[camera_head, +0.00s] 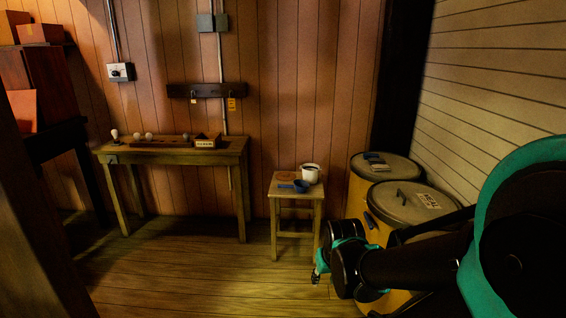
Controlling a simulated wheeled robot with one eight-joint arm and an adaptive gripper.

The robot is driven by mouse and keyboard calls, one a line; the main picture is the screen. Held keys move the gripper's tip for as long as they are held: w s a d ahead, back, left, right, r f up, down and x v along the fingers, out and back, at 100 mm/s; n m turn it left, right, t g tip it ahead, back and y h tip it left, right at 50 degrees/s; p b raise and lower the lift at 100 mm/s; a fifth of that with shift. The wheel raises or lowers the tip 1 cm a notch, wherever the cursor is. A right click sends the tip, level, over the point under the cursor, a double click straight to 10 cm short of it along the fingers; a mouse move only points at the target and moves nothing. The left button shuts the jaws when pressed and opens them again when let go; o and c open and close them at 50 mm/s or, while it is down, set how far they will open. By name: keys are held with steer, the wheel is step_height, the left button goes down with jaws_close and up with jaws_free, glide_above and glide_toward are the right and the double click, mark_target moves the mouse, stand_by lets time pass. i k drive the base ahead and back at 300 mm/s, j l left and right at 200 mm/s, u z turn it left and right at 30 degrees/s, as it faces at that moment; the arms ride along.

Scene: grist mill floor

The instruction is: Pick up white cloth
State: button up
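I cannot pick out a white cloth for certain in the head view. A white, pot-like thing (310,173) with a dark opening stands on the small wooden stool (284,190). My gripper (318,272) is low, right of the picture's middle, in front of the stool and left of the drums. It is small, dark and partly hidden by my arm, so its opening cannot be told. I see nothing held in it.
Two yellow drums stand at the right, a rear one (394,166) and a front one (415,208) with small things on their lids. A workbench (170,151) against the wall carries pale knobs and a small box (205,143). The floor (185,260) before it is clear.

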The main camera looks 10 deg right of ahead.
mark_target(377, 167)
steer(key=i+z, duration=0.1)
steer(key=i, duration=0.45)
steer(key=i+j+z, duration=0.1)
steer(key=i, duration=0.45)
